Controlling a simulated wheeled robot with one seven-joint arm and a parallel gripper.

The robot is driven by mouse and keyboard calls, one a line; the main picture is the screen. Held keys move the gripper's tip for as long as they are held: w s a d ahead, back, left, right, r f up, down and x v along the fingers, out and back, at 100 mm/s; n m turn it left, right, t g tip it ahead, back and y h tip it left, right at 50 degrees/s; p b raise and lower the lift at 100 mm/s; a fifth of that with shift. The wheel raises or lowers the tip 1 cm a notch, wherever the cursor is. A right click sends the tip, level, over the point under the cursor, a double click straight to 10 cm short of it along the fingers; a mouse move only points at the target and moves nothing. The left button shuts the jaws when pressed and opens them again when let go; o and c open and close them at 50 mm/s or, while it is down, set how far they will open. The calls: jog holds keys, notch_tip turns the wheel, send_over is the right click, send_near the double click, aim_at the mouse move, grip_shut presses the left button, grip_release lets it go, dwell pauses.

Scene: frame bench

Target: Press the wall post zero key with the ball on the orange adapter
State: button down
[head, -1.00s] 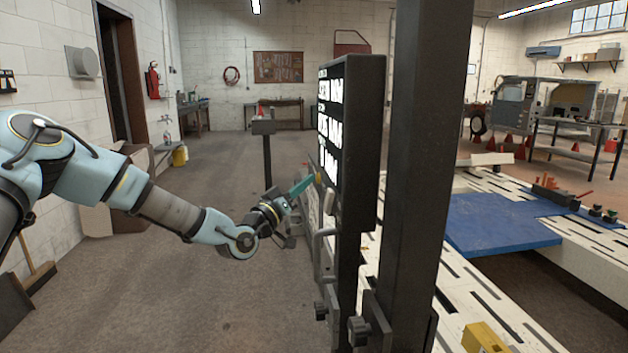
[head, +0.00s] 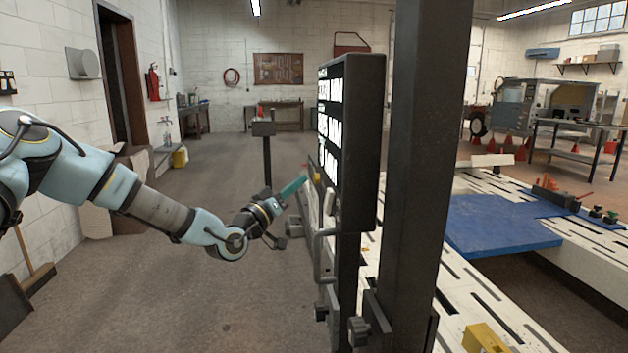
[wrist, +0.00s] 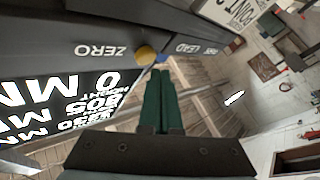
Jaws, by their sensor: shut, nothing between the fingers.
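My gripper (head: 303,181) has green fingers that are shut with nothing between them; they also show in the wrist view (wrist: 160,75). They point at the lower near edge of the dark wall post display (head: 362,140), with a small gap in the head view. A round yellow key (wrist: 145,54) sits beside the word ZERO on the dark panel, just left of the fingertips in the wrist view.
A thick dark upright (head: 425,150) stands right of the display. A grey handle (head: 320,255) and black knobs sit below it.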

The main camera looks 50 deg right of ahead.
jog(key=shift+w+a+b, duration=0.35)
jog(key=shift+w+a, duration=1.2)
jog(key=shift+a, duration=0.3)
jog(key=w+a+f+t+y, duration=0.1)
jog(key=w+a+f+y, duration=0.25)
jog(key=a, duration=0.25)
jog(key=w+a+f+n+t+y, duration=0.1)
jog(key=w+a+f+y, duration=0.1)
jog(key=a+f+y, duration=0.25)
jog(key=w+a+f+t+y, duration=0.1)
jog(key=w+a+f+y, duration=0.2)
jog(key=a+f, duration=0.3)
jog(key=w+a+n+y, duration=0.1)
jog(key=a+n+y, duration=0.35)
jog(key=a, duration=1.65)
jog(key=s+a+r+n+g+y, duration=0.1)
jog(key=s+a+n+y, duration=0.1)
jog(key=s+a, duration=0.4)
jog(key=s+a+r+n+g+y+p, duration=0.1)
jog(key=s+a, duration=0.5)
jog(key=a, duration=0.7)
jog(key=r+n+y, duration=0.1)
jog(key=n+y, duration=0.1)
jog(key=shift+s+a+r+g+y, duration=0.2)
jog(key=shift+s+g+y, duration=0.05)
jog(key=shift+g+y, duration=0.15)
